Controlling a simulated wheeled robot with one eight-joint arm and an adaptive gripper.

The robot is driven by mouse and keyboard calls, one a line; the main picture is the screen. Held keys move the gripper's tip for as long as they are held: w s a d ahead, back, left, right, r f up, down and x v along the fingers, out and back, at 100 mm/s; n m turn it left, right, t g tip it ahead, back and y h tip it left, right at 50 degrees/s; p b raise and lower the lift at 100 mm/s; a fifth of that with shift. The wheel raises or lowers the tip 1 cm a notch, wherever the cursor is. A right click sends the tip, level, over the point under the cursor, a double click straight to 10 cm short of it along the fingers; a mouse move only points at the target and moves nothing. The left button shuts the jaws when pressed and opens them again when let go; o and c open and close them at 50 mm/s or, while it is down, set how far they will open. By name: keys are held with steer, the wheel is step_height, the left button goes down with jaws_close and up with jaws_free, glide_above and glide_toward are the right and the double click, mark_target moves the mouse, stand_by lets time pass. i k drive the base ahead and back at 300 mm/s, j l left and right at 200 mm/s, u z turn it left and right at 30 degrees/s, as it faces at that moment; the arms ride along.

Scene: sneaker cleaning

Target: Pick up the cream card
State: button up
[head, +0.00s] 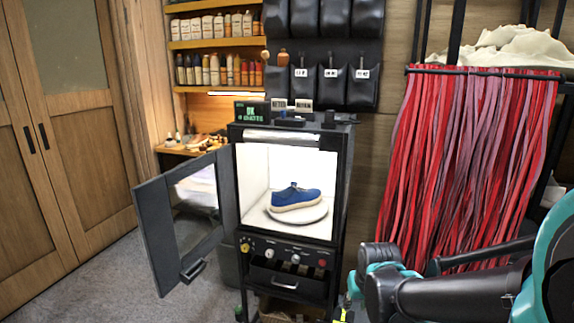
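I cannot clearly make out a cream card. Two small pale cards or labels with dark marks, a left one (278,104) and a right one (304,104), show at the top rear of the black cabinet (345,170). Pale labels (330,73) also show on the black wall pockets (362,92). Which of these, if any, is the cream card is too small to tell. My dark and teal arm comes in from the lower right, in front of the red strips. Its gripper fingers do not show.
The cabinet's door (155,225) stands open to the left. Inside, a blue sneaker (295,198) sits on a round white plate (300,216). Red strips (460,160) hang from a rack at right. Bottle shelves (215,43) stand behind. Grey floor (90,285) is clear at left.

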mark_target(277, 105)
steer(key=j+z, duration=0.4)
steer(key=j, duration=0.55)
steer(key=j+z, duration=0.35)
steer(key=j, duration=0.6)
steer(key=k+j, duration=0.15)
steer(key=j, duration=0.15)
steer(key=k+j+u, duration=0.15)
steer(key=j, duration=0.2)
steer(key=k+j, duration=0.15)
steer(key=j, duration=0.2)
steer(key=k+j+u, duration=0.15)
steer(key=j, duration=0.15)
steer(key=k+j, duration=0.1)
steer(key=j, duration=0.25)
steer(key=i+j+u, duration=0.15)
steer(key=i, duration=0.25)
steer(key=i+j+u, duration=0.1)
steer(key=i+j, duration=0.15)
steer(key=i+j+u, duration=0.15)
steer(key=i, duration=0.35)
steer(key=i+z, duration=0.4)
steer(key=i+j+z, duration=0.1)
steer(key=i+z, duration=0.35)
steer(key=i+j+z, duration=0.2)
steer(key=z, duration=0.2)
steer(key=i, duration=0.05)
